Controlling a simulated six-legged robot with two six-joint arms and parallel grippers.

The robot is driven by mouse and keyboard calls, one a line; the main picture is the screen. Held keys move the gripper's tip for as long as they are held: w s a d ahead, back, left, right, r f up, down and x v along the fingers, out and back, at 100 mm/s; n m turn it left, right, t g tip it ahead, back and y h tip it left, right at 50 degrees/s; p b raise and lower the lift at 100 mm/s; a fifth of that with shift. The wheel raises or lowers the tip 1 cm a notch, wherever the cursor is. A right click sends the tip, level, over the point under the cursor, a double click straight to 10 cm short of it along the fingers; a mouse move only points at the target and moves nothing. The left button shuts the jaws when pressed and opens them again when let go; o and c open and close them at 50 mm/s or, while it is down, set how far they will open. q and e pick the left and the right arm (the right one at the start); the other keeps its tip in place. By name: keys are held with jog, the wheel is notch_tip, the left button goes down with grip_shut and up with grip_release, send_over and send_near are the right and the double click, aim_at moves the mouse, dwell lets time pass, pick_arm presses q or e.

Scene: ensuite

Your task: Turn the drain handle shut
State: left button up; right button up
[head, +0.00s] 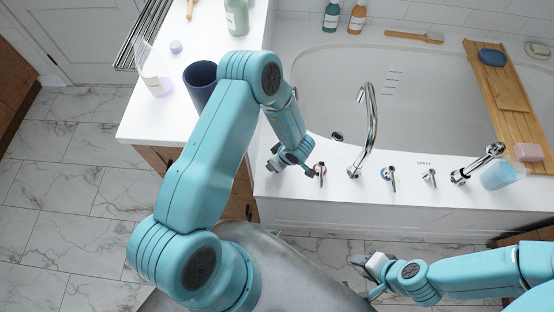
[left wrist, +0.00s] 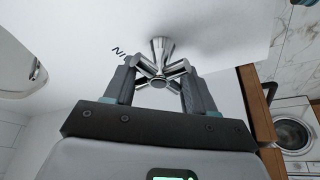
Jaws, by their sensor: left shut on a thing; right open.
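The drain handle (head: 321,178) is a small chrome cross handle on the white tub deck, at the near left of the tub. In the left wrist view the handle (left wrist: 158,83) sits between the two dark fingers, its stem rising from the deck, with part of a dark label beside it. My left gripper (head: 312,170) is shut on the handle; in the head view it partly covers this spot. My right gripper (head: 364,263) is open and empty, low in front of the tub panel, apart from the deck.
Along the deck to the right stand a tall curved spout (head: 370,120), a chrome handle (head: 388,180), a spray handle (head: 429,178) and a hand shower (head: 478,163). A dark blue cup (head: 199,82) stands on the counter at left. A wooden tray (head: 510,110) spans the tub.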

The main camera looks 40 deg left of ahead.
pick_arm(q)
jog(key=m, duration=0.1)
jog(key=m+t, duration=0.1)
jog(key=shift+w+d+r+m, duration=0.1)
jog(key=shift+w+d+m, duration=0.1)
jog(key=shift+w+m, duration=0.2)
jog(key=shift+o, duration=1.3)
jog(key=shift+s+m+t+h+b, duration=0.15)
jog(key=shift+m+t+h+b, duration=0.35)
jog(key=shift+m, duration=0.8)
jog(key=o, duration=0.8)
jog(key=shift+o, duration=0.5)
jog(key=shift+s, duration=0.15)
jog(key=p+v, duration=0.2)
jog(key=v, duration=1.4)
jog(key=shift+p, duration=0.4)
